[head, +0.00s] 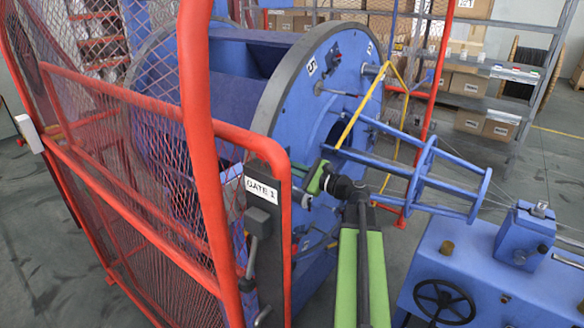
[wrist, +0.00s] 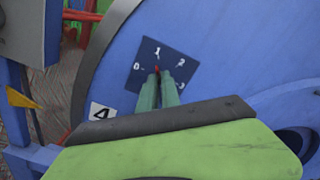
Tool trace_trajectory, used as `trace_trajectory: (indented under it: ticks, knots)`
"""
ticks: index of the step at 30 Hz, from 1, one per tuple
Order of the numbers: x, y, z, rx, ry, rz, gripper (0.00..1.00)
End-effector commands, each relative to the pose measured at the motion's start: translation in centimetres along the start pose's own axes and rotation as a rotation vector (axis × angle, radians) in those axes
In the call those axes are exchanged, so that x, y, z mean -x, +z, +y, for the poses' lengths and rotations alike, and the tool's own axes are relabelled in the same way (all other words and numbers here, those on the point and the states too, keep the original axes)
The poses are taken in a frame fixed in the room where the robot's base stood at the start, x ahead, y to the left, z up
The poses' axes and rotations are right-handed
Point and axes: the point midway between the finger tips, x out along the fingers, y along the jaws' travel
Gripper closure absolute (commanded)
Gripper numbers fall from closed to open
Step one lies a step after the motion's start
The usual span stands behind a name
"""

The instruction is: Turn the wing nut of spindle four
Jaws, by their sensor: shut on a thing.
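In the wrist view a dark blue dial plate (wrist: 148,56) with the numbers 0, 1 and 2 lies on the blue disc face. A white label reading 4 (wrist: 101,111) is at its lower left. My gripper (wrist: 162,80) has its two pale green fingers close together over the dial's middle, shut on the wing nut. Only a small red tip (wrist: 157,70) shows between them, below the 1. The rest of the nut is hidden by the fingers. In the head view my gripper (head: 315,182) reaches the near lower side of the large blue disc (head: 335,80).
A red mesh guard with a GATE 1 sign (head: 262,190) stands close left of my arm. A blue spoked cage (head: 425,180) with wires and a yellow bar (head: 365,105) extend right of the disc. A blue machine box with a black handwheel (head: 444,300) stands at lower right.

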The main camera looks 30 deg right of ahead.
Motion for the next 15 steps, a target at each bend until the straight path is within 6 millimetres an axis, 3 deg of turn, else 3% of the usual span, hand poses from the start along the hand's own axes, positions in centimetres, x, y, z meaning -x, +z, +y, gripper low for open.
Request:
trace_trajectory:
  ticks: [15]
  knots:
    - [0.03,-0.16,0.11,0.489,0.001,0.004,1.0]
